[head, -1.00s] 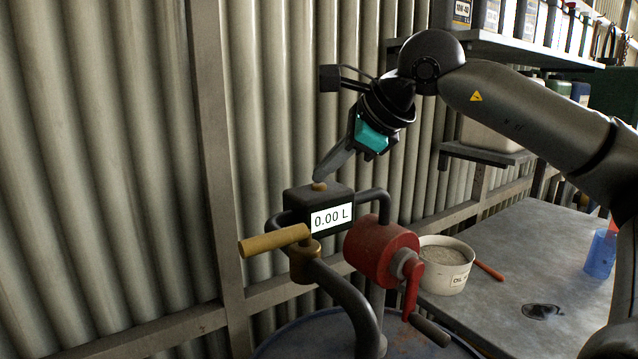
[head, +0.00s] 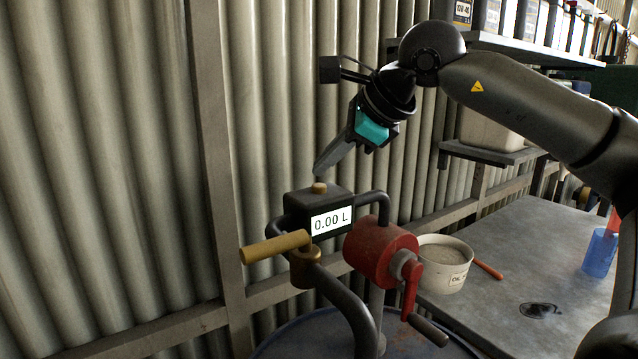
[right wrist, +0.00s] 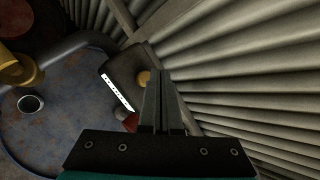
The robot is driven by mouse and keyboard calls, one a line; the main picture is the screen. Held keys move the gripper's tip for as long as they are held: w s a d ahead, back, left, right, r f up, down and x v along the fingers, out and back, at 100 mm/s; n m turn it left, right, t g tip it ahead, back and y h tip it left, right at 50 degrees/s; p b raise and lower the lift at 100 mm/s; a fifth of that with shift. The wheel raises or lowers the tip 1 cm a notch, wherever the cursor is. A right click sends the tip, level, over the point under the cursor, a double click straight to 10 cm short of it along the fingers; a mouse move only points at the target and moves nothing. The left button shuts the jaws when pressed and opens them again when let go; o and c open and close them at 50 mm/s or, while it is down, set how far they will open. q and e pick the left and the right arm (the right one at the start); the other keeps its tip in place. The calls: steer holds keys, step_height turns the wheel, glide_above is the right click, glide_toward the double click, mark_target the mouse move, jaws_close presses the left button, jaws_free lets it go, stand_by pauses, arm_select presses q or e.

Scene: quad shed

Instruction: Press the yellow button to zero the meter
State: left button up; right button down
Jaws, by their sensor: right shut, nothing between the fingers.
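The meter (head: 300,204) is a dark box on the pump; its display (head: 331,221) reads 0.00 L. The yellow button (head: 319,188) sits on top of the box. My right gripper (head: 318,174) is shut and empty, its fingertips just above the button with a small gap. In the right wrist view the shut fingers (right wrist: 158,75) point past the button (right wrist: 144,77), which shows just left of the tips. The display (right wrist: 117,93) also shows there, edge-on. My left gripper is not in view.
The pump has a red body (head: 381,252) with a crank, a yellow handle (head: 275,246) and a curved pipe, above a blue drum (head: 293,343). A workbench (head: 515,250) at the right carries a white tub (head: 442,266) and a blue cup (head: 600,252). A corrugated wall stands close behind.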

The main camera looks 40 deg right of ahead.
steer(key=shift+r+p, duration=2.15)
steer(key=shift+r, duration=0.35)
